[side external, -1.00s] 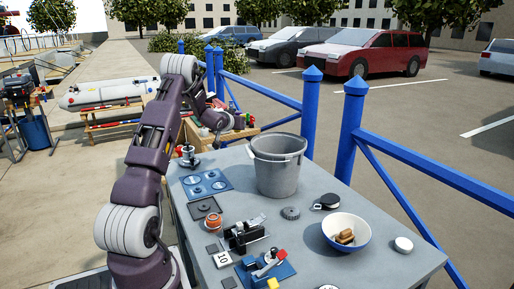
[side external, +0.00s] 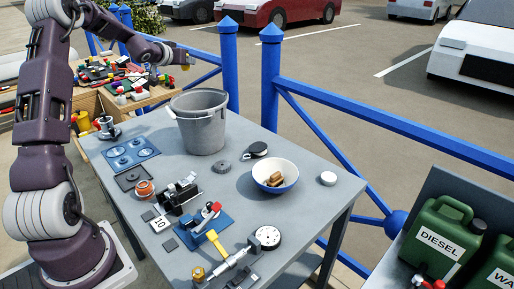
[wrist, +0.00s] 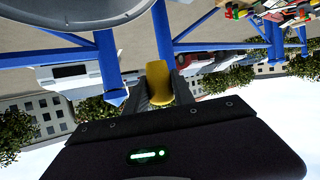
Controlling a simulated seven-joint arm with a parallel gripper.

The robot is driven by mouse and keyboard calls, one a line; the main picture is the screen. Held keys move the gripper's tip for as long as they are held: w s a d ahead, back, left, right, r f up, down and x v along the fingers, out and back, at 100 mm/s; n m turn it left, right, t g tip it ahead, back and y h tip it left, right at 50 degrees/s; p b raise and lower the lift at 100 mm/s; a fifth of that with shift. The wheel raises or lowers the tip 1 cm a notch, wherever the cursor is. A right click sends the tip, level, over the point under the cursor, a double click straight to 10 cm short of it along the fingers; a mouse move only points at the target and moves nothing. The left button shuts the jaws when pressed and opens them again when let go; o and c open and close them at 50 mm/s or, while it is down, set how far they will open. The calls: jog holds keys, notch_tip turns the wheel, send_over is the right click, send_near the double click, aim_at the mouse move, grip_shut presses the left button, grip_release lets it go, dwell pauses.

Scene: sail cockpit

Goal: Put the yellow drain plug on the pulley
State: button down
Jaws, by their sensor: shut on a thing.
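The yellow drain plug (wrist: 158,82) is between my gripper's fingers (wrist: 160,97) in the wrist view. In the side view my gripper (side external: 183,57) is shut on the yellow plug (side external: 186,67), high up behind the bucket and clear of the table. A grey ridged wheel (side external: 221,167) lies flat on the table right of centre, likely the pulley. A black round thing with a pale top (side external: 256,149) lies just behind it. Nothing visible lies on the grey wheel.
A grey bucket (side external: 197,132) stands at the table's back. A white bowl (side external: 270,183) with brown pieces is right of the wheel. A black clamp-like device (side external: 178,200), blue fixture (side external: 209,223) and dial gauge (side external: 267,237) occupy the front. Blue railings (side external: 270,75) run behind the table.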

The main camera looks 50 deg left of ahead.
jog(key=w+d+m+t+h, duration=0.2)
jog(key=w+d+m+h, duration=0.35)
jog(key=d, duration=0.85)
jog(key=m+h, duration=0.2)
jog(key=h, duration=0.1)
send_over(257, 147)
notch_tip(257, 147, down, 24)
jog(key=shift+r, duration=0.2)
jog(key=c, duration=1.1)
grip_release()
jog(key=shift+f, duration=0.15)
